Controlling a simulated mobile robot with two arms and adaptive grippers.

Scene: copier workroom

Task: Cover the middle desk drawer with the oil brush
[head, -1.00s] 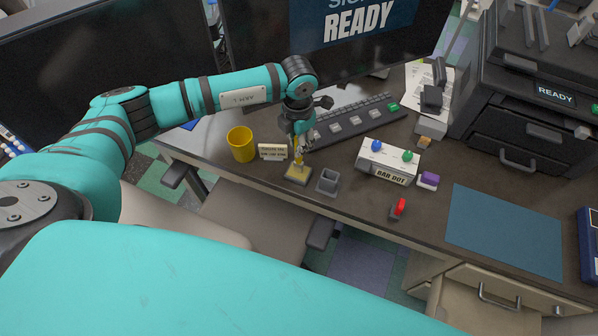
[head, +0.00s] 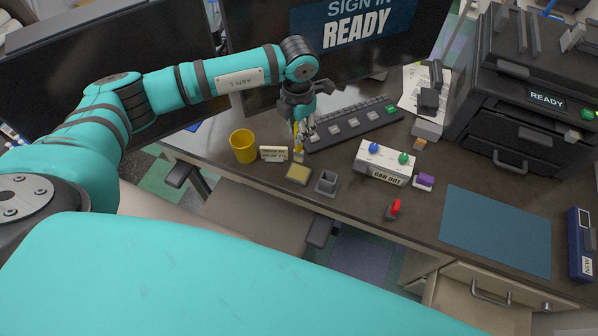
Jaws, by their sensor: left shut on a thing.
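My left gripper (head: 303,122) is above the desk, shut on the oil brush (head: 298,142), which has a yellow handle and points down. The brush tip is just behind a small square pad with a yellow top (head: 299,173), apart from it as far as I can see. The desk drawers are at the lower right; one drawer front with a metal handle (head: 478,284) shows under the desktop edge. I cannot tell which drawer is the middle one. My right gripper is not in view.
Near the brush stand a yellow cup (head: 243,146), a small sign (head: 272,154), a grey holder (head: 327,183) and a keyboard (head: 352,124). To the right are a white button box (head: 384,163), a red-topped item (head: 395,209) and a clear blue mat (head: 497,231). A chair is in front.

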